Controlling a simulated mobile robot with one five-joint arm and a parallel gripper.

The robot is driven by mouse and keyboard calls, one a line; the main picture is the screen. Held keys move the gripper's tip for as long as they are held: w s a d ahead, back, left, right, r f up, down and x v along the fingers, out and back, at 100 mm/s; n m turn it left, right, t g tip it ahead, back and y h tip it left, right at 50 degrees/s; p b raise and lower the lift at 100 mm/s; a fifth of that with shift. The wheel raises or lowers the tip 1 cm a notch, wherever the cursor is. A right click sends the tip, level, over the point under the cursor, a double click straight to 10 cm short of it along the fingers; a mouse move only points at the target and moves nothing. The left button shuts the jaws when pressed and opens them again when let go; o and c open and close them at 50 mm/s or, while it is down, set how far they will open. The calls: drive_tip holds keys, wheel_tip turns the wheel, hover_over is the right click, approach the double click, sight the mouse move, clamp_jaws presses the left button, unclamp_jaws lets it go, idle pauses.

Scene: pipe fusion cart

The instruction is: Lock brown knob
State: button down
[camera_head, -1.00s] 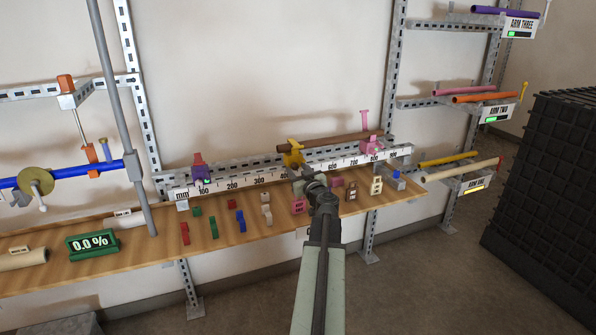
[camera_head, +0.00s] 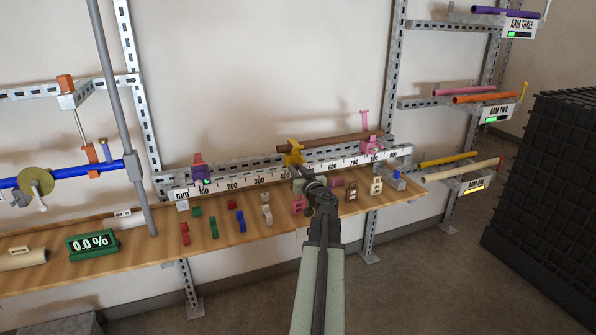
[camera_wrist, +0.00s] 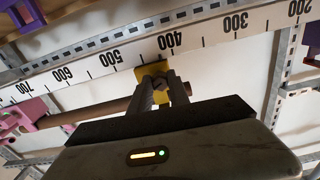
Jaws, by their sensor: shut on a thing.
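My gripper (camera_wrist: 159,90) is shut on a small dark brown knob (camera_wrist: 158,84) at the front of the yellow clamp (camera_wrist: 150,72) in the wrist view. The fingertips sit on both sides of the knob. In the head view the yellow clamp (camera_head: 293,155) stands on the ruler rail near its middle, and my gripper (camera_head: 299,182) reaches toward it from the front. The knob cannot be made out in the head view. A brown pipe (camera_head: 335,141) runs from the yellow clamp to the pink clamp (camera_head: 371,148); the pipe (camera_wrist: 98,111) also shows in the wrist view.
A purple clamp (camera_head: 200,172) stands at the rail's left end. Several small colored blocks and tags lie on the wooden shelf (camera_head: 205,240) below the rail. A green display (camera_head: 92,244) reads 0.0 %. A black crate (camera_head: 545,190) stands at right.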

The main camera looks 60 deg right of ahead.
drive_tip(key=m, duration=1.6)
drive_tip(key=shift+a, duration=0.1)
drive_tip(key=m, duration=0.5)
drive_tip(key=shift+r+m, duration=0.1)
drive_tip(key=shift+m, duration=0.3)
drive_tip(key=c, duration=1.2)
unclamp_jaws()
drive_tip(key=shift+c, duration=0.2)
